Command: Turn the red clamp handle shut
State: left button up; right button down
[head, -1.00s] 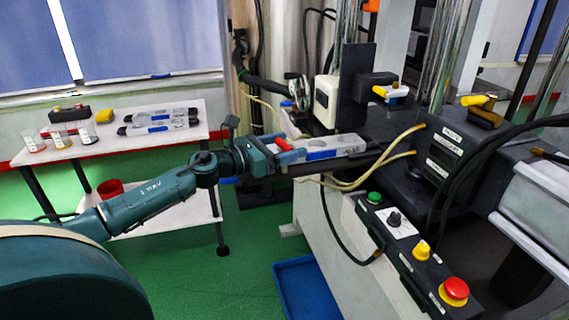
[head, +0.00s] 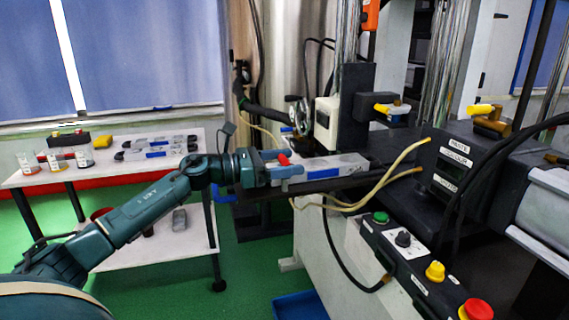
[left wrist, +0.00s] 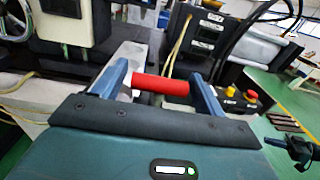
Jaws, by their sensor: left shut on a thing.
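The red clamp handle (head: 284,160) sits at the near end of a long grey metal mould (head: 345,161) with a blue label, on the dark bed of the machine. In the left wrist view the red handle (left wrist: 160,85) lies crosswise between my blue fingers. My left gripper (head: 283,168) is shut on the handle; it also shows in the left wrist view (left wrist: 163,86). The clamp's pivot is hidden. My right gripper does not show clearly in either view.
A control panel with a green button (head: 381,217), a yellow knob (head: 435,271) and a red stop button (head: 478,310) stands front right. Tan hoses (head: 350,205) hang beside the bed. A white side table (head: 100,169) at left holds beakers and grey moulds.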

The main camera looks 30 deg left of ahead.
pick_arm(q)
jog(key=o, duration=0.9)
jog(key=shift+s+a, duration=0.15)
jog(key=b+v, duration=0.3)
jog(key=v, duration=0.8)
jog(key=shift+s+a, duration=0.6)
jog(key=shift+s, duration=0.05)
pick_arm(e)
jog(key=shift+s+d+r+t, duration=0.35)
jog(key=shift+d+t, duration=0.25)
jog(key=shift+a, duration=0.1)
